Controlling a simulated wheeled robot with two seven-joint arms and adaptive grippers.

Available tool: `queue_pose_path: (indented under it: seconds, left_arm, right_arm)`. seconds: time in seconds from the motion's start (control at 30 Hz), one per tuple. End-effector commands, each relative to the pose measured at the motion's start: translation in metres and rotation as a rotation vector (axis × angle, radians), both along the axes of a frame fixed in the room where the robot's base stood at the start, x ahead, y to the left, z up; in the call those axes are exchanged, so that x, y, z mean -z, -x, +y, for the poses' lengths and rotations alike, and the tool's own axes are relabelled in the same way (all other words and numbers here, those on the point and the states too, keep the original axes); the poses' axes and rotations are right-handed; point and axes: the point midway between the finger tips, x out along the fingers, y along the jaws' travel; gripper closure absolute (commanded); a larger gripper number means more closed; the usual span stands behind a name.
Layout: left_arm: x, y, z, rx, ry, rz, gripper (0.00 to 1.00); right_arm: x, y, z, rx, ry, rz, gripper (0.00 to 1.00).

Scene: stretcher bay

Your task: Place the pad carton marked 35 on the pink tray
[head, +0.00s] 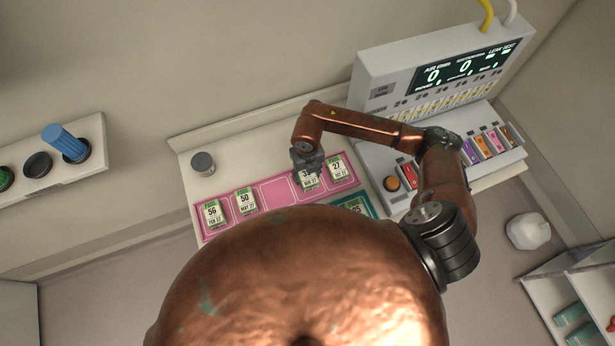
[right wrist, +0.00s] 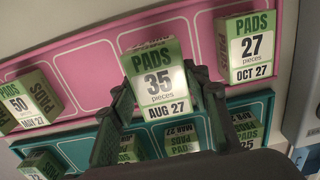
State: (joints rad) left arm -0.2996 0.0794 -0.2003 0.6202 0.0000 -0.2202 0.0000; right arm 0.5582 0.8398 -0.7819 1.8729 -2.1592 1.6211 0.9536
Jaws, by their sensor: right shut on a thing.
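The pad carton marked 35 (right wrist: 158,80) is white and green and stands between the fingers of my right gripper (right wrist: 160,95), which is shut on it. In the head view the carton (head: 310,180) shows below my right gripper (head: 308,163), just left of the carton marked 27 (head: 338,168). The pink tray (head: 279,190) lies behind and around it. I cannot tell whether the carton touches the tray. Cartons marked 56 (head: 212,213) and 50 (head: 245,201) stand in the tray's left compartments. My left gripper is not in view.
A teal tray (head: 355,204) with more pad cartons lies nearer than the pink tray, largely hidden by my body. A monitor unit (head: 385,80) and a panel with coloured modules (head: 490,143) stand to the right. A grey knob (head: 203,163) sits at back left.

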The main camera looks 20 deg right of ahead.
Motion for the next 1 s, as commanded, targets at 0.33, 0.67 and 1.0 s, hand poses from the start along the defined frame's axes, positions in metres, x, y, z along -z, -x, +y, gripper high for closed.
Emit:
queue_pose_path:
  seconds: [0.33,0.67,1.0]
  left_arm:
    - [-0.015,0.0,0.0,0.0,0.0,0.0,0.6]
    - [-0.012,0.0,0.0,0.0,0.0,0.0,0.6]
    - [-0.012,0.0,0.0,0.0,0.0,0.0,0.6]
  right_arm:
    - [0.032,-0.002,-0.001,-0.001,0.001,-0.001,0.87]
    - [0.036,-0.001,-0.002,0.0,0.001,0.0,0.53]
    - [0.035,-0.002,-0.002,0.001,0.001,0.0,0.4]
